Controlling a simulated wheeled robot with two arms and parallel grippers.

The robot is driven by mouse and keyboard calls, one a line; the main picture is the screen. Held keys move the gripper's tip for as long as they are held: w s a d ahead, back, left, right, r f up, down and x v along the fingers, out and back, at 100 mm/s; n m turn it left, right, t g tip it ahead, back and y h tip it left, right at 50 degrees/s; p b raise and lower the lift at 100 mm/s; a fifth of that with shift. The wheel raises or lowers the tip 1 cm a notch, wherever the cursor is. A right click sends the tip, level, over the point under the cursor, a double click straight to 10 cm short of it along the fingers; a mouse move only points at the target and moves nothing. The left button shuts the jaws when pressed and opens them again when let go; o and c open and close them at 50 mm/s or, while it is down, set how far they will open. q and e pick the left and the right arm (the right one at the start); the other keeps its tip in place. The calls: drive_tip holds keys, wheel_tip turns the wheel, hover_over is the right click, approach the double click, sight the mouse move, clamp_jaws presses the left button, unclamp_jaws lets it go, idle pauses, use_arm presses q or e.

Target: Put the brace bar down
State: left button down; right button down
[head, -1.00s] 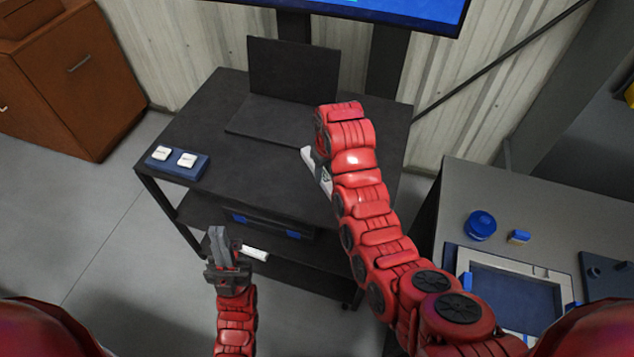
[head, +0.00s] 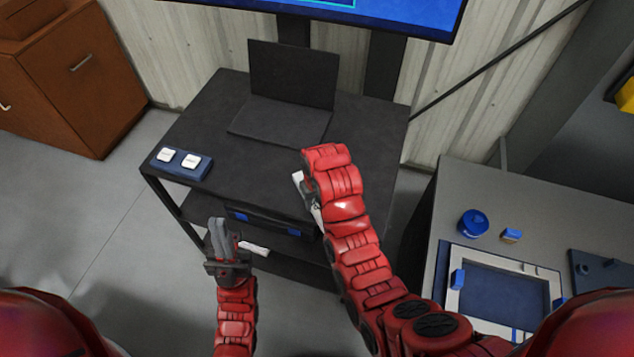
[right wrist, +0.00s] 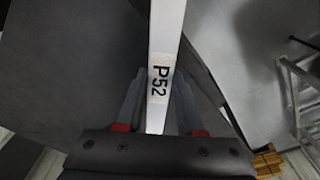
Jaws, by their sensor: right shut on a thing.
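The brace bar is a white bar labelled P52 in the right wrist view (right wrist: 166,40). It runs up from between my right gripper's fingers (right wrist: 158,100), which are shut on it. In the head view only a short white piece of the bar (head: 299,184) shows beside the right gripper (head: 309,192), largely hidden by my red wrist. Both are over the front right part of the black cart top (head: 225,120); contact with it cannot be told. My left gripper (head: 222,235) is in front of the cart, pointing up, with no object visible in it; its finger gap is unclear.
A laptop-like dark panel (head: 290,75) stands at the back of the cart. A blue tray with two white blocks (head: 182,172) is at its left edge. The lower shelf holds a dark case (head: 270,222). A grey bench (head: 455,190) with a blue round container (head: 473,223) is right.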

drive_tip(key=w+b, duration=0.3)
drive_tip(key=w+f+b, duration=0.1)
drive_tip(key=w+b, duration=0.5)
drive_tip(key=b, duration=0.1)
drive_tip(key=shift+d+f, duration=0.15)
drive_tip(key=shift+f, duration=0.05)
drive_tip(key=shift+w, duration=0.4)
drive_tip(key=shift+w+r, duration=0.1)
drive_tip(key=shift+w, duration=0.5)
wheel_tip(320, 180, down, 3)
drive_tip(key=p, duration=0.2)
drive_tip(key=shift+p, duration=0.35)
drive_tip(key=shift+f, duration=0.4)
drive_tip(key=c, duration=0.5)
unclamp_jaws()
